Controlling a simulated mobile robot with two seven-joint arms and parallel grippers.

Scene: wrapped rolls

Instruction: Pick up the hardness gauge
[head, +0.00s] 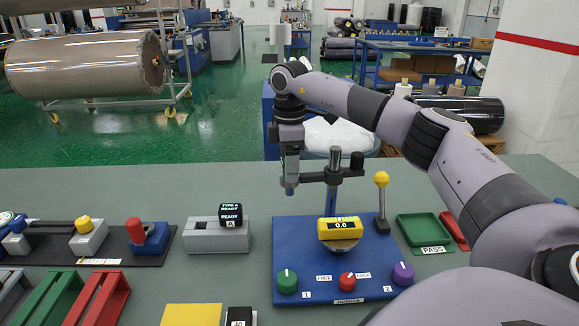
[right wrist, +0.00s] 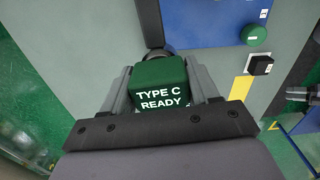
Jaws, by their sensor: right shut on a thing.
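My right gripper (head: 290,188) hangs over the table, at the back left of the blue test stand. In the right wrist view, it is shut on a green gauge (right wrist: 160,84) marked "TYPE C READY", with a grey finger on each side. In the head view the held gauge is mostly hidden by the gripper. A black gauge (head: 231,215) marked "TYPE A READY" sits in a grey cradle (head: 204,243) left of the stand. A yellow display unit (head: 340,229) reading 0.0 is on the blue stand (head: 290,240). My left gripper does not show in the head view.
The stand carries a post, a yellow-topped lever (head: 381,180) and several knobs. A green PASS tray (head: 424,229) is at its right. Red and green racks (head: 97,300), a dark fixture strip (head: 62,247) and a yellow pad (head: 191,315) lie left. The table's back left is clear.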

